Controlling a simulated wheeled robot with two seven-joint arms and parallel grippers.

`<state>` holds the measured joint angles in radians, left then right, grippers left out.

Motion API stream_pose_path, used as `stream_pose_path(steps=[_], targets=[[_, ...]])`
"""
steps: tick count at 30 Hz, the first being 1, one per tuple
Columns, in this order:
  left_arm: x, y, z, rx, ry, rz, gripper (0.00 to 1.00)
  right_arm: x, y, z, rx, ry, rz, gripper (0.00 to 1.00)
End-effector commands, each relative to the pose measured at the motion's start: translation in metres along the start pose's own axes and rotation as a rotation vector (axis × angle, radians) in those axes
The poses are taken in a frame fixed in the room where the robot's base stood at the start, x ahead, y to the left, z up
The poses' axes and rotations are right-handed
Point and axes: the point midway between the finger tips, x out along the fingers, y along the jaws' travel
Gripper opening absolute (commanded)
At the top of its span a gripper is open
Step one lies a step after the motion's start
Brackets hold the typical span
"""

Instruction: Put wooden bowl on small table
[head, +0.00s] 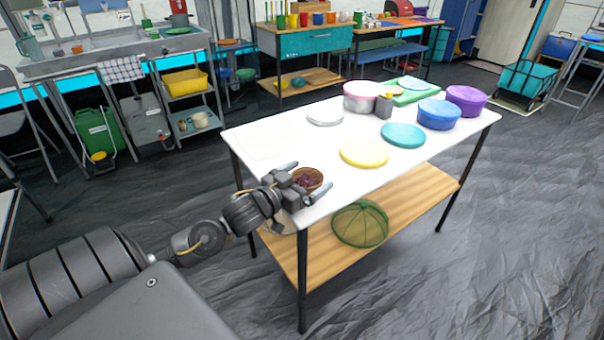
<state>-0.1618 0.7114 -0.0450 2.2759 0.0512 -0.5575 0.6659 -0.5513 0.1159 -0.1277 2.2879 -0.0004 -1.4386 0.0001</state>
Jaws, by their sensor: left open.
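A small brown wooden bowl (315,174) with dark reddish contents is at the near left corner of the white-topped table (270,143). It looks to rest on the tabletop, though my gripper hides part of its near side. My left gripper (305,181) reaches in from the left at the table's corner. Its jaws are open, with one finger on the far left side of the bowl and the other on its near right side. I cannot tell whether the fingers touch it. My right gripper is out of view. I cannot tell which table is the small one.
A yellow lid (364,152), a teal lid (404,136), a blue container (438,115), a purple container (466,100) and a pink-rimmed container (362,97) stand on the white table. A green mesh dome (360,223) is on its wooden lower shelf (415,198). Dark floor lies around it.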

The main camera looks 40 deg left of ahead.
Motion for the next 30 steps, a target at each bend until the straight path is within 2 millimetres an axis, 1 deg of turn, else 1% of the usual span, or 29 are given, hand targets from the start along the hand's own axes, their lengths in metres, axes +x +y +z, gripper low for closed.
stream_pose_path(steps=[2,5,8,15,21,25,30], targets=[[-0.003,0.0,-0.001,0.0,0.0,0.0,0.99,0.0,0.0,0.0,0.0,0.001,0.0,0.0],[-0.013,0.0,0.0,0.001,-0.002,0.001,0.99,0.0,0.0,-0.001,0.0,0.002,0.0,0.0],[-0.03,0.0,0.0,0.001,-0.004,0.001,0.99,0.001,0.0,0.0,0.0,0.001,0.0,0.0],[-0.076,0.0,0.001,-0.001,-0.005,0.0,0.99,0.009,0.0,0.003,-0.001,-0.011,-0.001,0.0],[-0.104,0.0,0.0,-0.001,-0.003,0.001,0.99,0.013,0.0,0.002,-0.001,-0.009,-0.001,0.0],[-0.115,0.0,-0.001,-0.001,-0.001,0.0,0.99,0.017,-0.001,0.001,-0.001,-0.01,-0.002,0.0],[-0.12,0.0,-0.002,0.0,0.001,0.0,0.99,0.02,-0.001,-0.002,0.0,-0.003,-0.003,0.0]])
